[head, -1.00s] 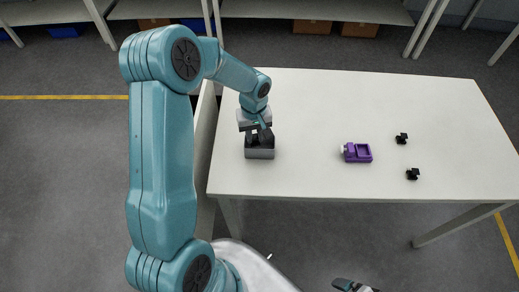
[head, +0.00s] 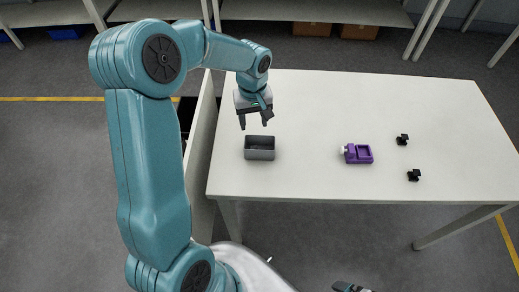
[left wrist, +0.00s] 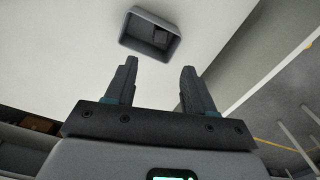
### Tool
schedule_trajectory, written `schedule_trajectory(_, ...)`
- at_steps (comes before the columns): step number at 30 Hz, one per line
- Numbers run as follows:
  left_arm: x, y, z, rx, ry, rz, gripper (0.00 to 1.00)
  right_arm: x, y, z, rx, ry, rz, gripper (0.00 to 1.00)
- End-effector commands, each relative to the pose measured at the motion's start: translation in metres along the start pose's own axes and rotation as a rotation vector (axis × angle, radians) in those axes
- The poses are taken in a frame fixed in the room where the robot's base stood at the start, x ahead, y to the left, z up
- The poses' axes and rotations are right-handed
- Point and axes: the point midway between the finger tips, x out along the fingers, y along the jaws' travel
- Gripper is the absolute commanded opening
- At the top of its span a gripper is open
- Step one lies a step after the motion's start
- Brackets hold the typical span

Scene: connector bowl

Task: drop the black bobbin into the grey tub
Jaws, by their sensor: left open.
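The grey tub (head: 259,156) stands near the left front part of the white table. It also shows at the top of the left wrist view (left wrist: 131,32). A small dark shape (left wrist: 160,38) shows inside it; I cannot tell for sure whether it is the black bobbin. My left gripper (head: 255,124) is open and empty, above and just behind the tub, with its fingers apart and clear of it. The fingers also show in the left wrist view (left wrist: 159,66). Part of my right gripper (head: 350,287) seems to show at the bottom edge, too cut off to read.
A purple holder (head: 364,154) with a white knob lies mid-table. Two small black pieces (head: 402,139) (head: 413,175) lie to its right. The white table (head: 330,110) is otherwise clear. Shelves with boxes stand at the back.

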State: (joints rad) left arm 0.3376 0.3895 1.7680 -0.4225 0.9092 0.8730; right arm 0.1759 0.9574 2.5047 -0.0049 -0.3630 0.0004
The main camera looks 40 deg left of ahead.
Motion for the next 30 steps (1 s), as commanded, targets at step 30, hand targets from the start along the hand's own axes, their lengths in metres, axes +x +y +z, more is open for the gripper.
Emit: schedule_trajectory(30,-0.09,0.0,0.0,0.0,-0.002,0.0,0.54,0.006,0.002,0.0,0.0,0.0,0.0,0.98)
